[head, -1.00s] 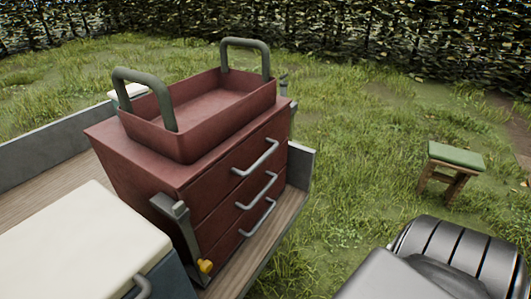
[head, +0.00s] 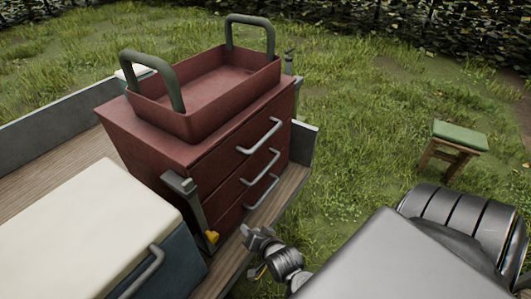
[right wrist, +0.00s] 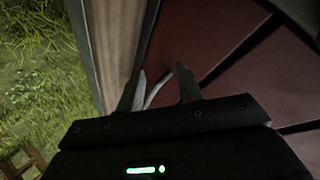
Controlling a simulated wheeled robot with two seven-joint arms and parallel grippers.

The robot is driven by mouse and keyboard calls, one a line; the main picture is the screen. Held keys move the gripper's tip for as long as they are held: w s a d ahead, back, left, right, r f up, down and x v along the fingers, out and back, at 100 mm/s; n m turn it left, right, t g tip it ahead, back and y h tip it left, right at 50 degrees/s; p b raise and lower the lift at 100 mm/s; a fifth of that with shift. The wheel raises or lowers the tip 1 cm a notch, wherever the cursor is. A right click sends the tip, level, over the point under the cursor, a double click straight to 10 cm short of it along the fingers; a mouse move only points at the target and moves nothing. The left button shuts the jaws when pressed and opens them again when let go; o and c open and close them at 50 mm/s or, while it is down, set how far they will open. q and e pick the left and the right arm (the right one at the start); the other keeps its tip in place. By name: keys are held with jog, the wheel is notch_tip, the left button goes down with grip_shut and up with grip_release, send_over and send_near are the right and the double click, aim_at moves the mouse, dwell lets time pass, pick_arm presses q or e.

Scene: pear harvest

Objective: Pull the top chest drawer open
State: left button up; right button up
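The dark red chest (head: 150,148) stands on a wooden cart bed, its drawers looking shut. The top drawer (head: 225,158) has a grey bar handle (head: 262,138); two more handles sit below it. My right gripper (head: 258,240) is low in front of the chest, below and apart from the top handle. In the right wrist view its two fingers (right wrist: 160,88) are spread, facing the red drawer fronts (right wrist: 205,45). A grey handle bar shows beyond and between the fingers; I cannot tell which drawer it belongs to. My left gripper is out of view.
A red open tray (head: 205,90) with two green-grey handles sits on the chest. A cream-lidded cooler (head: 85,225) stands at the left front. A green-topped stool (head: 459,136) stands on open grass.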

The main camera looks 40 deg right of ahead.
jog(key=d+r+m+t+h, duration=0.1)
jog(key=r+m, duration=0.1)
jog(key=r, duration=0.2)
jog(key=w+d+r+m+t+h, duration=0.1)
jog(key=r+m, duration=0.1)
jog(key=r, duration=0.2)
jog(key=w+d+r+m+t+h, duration=0.1)
jog(key=r+m, duration=0.2)
jog(key=r, duration=0.2)
jog(key=shift+w+d+r+t, duration=0.1)
jog(key=shift+w+d+t, duration=0.1)
jog(key=shift+d+t, duration=0.1)
jog(key=m+t+h, duration=0.2)
jog(key=m+h, duration=0.3)
jog(key=m, duration=0.3)
send_near(265, 136)
jog(key=p+x, duration=0.1)
jog(key=x, duration=0.2)
jog(key=p+x, duration=0.1)
jog(key=x, duration=0.1)
jog(key=p+x, duration=0.1)
jog(key=x, duration=0.2)
jog(key=shift+w+d+f+p, duration=0.25)
jog(key=shift+w+p, duration=0.05)
jog(key=shift+p, duration=0.05)
jog(key=shift+w+d, duration=0.3)
jog(key=shift+w, duration=0.25)
grip_shut()
